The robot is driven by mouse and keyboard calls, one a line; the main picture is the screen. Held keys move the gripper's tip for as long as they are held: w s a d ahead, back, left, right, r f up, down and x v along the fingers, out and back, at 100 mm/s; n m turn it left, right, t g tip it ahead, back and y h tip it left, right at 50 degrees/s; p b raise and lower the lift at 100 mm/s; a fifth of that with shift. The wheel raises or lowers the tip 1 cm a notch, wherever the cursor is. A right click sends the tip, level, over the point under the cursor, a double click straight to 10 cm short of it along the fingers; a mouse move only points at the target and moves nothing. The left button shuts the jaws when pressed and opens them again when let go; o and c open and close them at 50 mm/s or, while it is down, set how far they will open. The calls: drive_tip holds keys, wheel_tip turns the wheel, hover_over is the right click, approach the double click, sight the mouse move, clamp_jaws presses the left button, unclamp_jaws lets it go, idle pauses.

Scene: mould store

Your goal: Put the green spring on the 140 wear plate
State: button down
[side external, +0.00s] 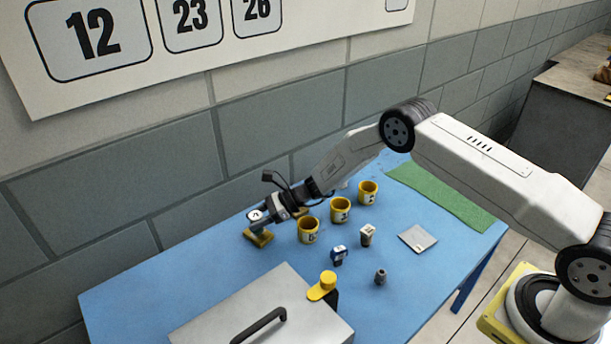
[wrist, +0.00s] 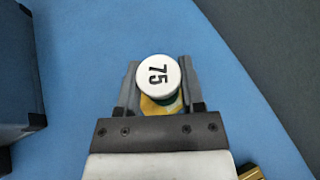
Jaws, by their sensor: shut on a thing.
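My gripper (wrist: 160,88) is shut on a piece with a round white cap marked 75 (wrist: 158,76). A little green shows under the cap, so I take it for the green spring; the cap hides most of its body. In the side view my gripper (side external: 264,217) holds it upright at the far left of the table, at or just above a brass-yellow plate (side external: 258,238). Part of that plate shows below the cap in the wrist view (wrist: 149,108). No 140 is readable on it, and I cannot tell whether the spring touches it.
Yellow cups (side external: 308,230) stand in a row right of my gripper. A blue piece (side external: 339,256), a pale piece (side external: 367,235), a dark cylinder (side external: 381,276) and a grey plate (side external: 418,238) lie nearer. A grey handled case (side external: 240,315) fills the front. A green mat (side external: 440,190) lies right.

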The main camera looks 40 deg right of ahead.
drive_tip(key=shift+f, duration=0.5)
drive_tip(key=shift+f, duration=0.15)
drive_tip(key=shift+c, duration=1)
unclamp_jaws()
drive_tip(key=shift+s+d+r, duration=0.1)
drive_tip(key=shift+d+r, duration=0.15)
drive_tip(key=v, duration=1.1)
drive_tip(key=shift+s+d, duration=0.15)
drive_tip(key=shift+d, duration=0.05)
